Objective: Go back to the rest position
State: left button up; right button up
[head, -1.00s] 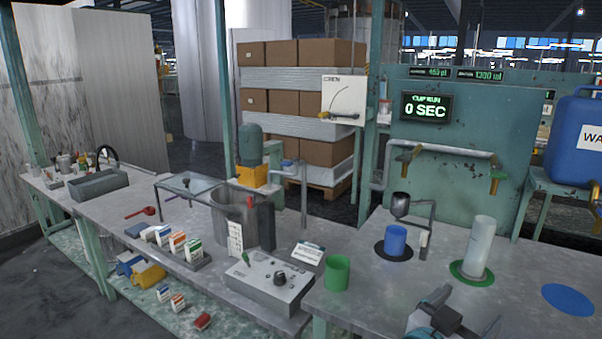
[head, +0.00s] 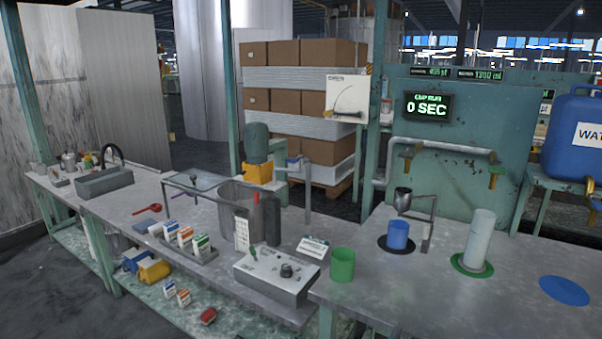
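Neither of my grippers shows in the head view. On the right bench (head: 440,290) a green cup (head: 341,264) stands at the left edge. A blue cup (head: 397,235) stands on a black disc, below a small dark cup (head: 402,198) on a stand. A tall pale cylinder (head: 480,240) stands upright on a green ring. A flat blue disc (head: 564,290) lies bare at the right.
A control box (head: 277,276) and a grey pot (head: 238,208) stand on the left bench, with several small boxes (head: 185,237) beside them. A blue water container (head: 577,135) stands at the far right. The right bench's front is clear.

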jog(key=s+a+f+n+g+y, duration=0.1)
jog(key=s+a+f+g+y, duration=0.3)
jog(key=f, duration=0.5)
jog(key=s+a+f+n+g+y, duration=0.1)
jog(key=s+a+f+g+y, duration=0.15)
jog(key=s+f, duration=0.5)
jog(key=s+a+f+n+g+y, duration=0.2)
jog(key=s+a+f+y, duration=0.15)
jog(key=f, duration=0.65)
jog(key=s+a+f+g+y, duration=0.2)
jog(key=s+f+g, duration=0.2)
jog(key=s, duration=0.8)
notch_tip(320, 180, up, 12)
jog(key=p, duration=1.2)
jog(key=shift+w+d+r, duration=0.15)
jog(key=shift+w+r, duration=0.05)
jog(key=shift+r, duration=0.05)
